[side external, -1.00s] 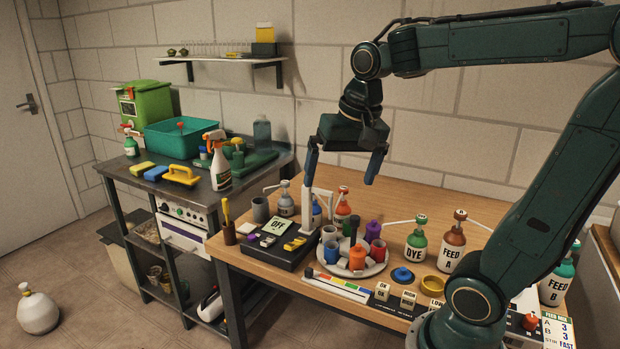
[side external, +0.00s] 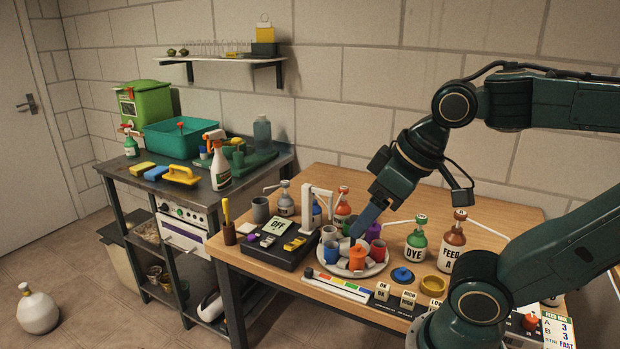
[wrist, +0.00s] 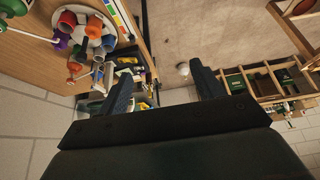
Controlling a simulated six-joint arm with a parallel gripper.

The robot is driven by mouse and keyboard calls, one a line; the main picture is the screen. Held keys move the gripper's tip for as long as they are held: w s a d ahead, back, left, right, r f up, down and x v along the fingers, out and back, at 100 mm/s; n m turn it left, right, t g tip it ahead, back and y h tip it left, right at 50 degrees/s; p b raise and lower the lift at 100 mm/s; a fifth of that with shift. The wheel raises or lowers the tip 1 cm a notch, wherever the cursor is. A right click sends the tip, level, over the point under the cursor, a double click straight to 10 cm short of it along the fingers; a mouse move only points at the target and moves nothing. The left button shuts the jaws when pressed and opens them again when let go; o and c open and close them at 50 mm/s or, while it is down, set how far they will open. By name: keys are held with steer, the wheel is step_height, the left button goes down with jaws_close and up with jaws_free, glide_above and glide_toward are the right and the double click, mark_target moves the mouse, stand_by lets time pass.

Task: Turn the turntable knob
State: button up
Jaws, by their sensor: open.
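The turntable (side external: 377,268) is a round white plate on the wooden table, carrying several coloured cups. It also shows at the upper left in the wrist view (wrist: 107,20). An orange cup (side external: 357,259) stands at its front and a purple one (side external: 373,233) at its back right. My gripper (side external: 357,232) is tilted down to the left, with its blue fingertips low over the cups in the side view. It hides the middle of the plate, so I cannot make out the knob. In the wrist view my gripper (wrist: 160,84) is open and empty, its fingers well apart.
A black box with an OFF sign (side external: 279,226) and a white post (side external: 322,205) stand left of the turntable. A green DYE bottle (side external: 416,241) and a brown FEED bottle (side external: 455,243) stand right. A blue disc (side external: 402,275) and yellow ring (side external: 436,286) lie front right.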

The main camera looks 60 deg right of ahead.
steer(key=shift+w+d+r, duration=0.1)
steer(key=shift+w+d, duration=0.05)
steer(key=shift+w, duration=0.1)
steer(key=c, duration=0.3)
steer(key=m+g, duration=0.6)
steer(key=m, duration=0.3)
glide_above(355, 217)
step_height(355, 217, down, 4)
steer(key=shift+c, duration=0.2)
steer(key=shift+d+r, duration=0.1)
steer(key=shift+r, duration=0.1)
steer(key=shift+f, duration=0.1)
steer(key=shift+f, duration=6.8)
steer(key=shift+c, duration=0.2)
steer(key=c, duration=1)
